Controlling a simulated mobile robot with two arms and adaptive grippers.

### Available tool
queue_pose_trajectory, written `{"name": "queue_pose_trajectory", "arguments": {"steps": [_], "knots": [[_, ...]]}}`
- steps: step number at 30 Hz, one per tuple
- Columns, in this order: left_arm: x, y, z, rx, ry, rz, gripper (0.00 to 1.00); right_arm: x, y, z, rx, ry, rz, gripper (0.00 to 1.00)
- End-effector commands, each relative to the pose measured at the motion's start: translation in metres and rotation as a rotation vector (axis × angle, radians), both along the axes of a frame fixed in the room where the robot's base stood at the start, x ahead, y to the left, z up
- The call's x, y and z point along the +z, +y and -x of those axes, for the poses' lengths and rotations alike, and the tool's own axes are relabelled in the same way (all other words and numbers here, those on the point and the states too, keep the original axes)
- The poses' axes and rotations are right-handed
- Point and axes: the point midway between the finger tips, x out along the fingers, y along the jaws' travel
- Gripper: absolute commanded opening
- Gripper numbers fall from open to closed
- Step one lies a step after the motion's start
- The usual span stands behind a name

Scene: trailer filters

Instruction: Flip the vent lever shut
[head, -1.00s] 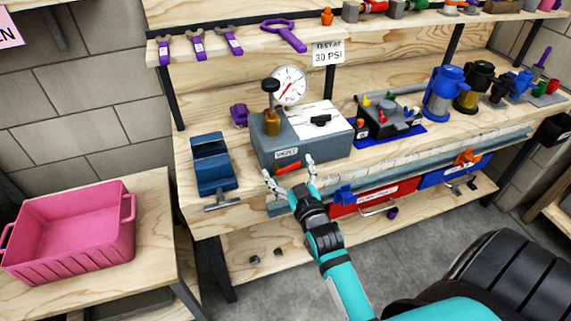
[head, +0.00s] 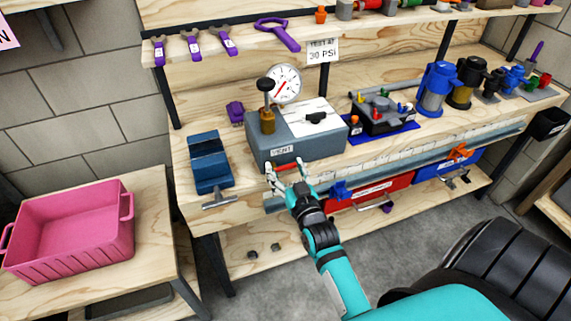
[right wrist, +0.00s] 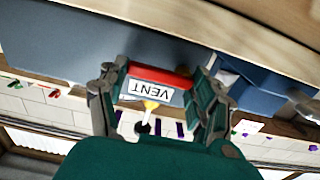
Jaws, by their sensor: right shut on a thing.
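The vent lever is a red bar (head: 286,167) on the front of the grey test box (head: 262,147), just below its VENT label (head: 282,149). My right gripper (head: 287,170) is at the front of the box with a finger at each end of the lever, shut on it. In the right wrist view the red lever (right wrist: 160,76) spans between the two fingers, and the VENT label (right wrist: 150,90) appears upside down. A gauge (head: 284,84) and a brass-coloured plunger (head: 267,119) stand on the box. My left gripper is not in view.
A blue clamp-like block (head: 210,160) with a T-handle sits left of the box. A blue tray of small parts (head: 380,125) is to its right. A pink crate (head: 70,235) stands on the left table.

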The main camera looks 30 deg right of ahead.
Motion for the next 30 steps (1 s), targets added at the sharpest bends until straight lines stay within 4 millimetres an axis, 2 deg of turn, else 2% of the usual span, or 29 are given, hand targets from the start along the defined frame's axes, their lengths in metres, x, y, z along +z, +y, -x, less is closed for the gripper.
{"name": "queue_pose_trajectory", "arguments": {"steps": [8, 9, 14, 23, 26, 30], "knots": [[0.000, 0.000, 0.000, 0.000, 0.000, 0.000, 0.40, 0.000, 0.000, 0.000, 0.000, -0.006, -0.015, 0.33], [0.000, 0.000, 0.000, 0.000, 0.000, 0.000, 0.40, 0.000, 0.000, 0.000, 0.000, -0.005, -0.014, 0.70], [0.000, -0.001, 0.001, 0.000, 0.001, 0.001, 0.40, 0.000, 0.000, 0.000, 0.000, -0.005, -0.013, 0.90], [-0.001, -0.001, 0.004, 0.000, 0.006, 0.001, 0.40, 0.000, 0.000, 0.002, -0.001, -0.004, -0.011, 0.90], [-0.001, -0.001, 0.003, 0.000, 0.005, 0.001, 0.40, -0.002, 0.002, 0.011, -0.001, -0.002, -0.012, 0.90], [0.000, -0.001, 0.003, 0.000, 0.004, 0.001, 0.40, -0.002, 0.008, 0.036, -0.001, -0.001, -0.012, 0.90]]}}
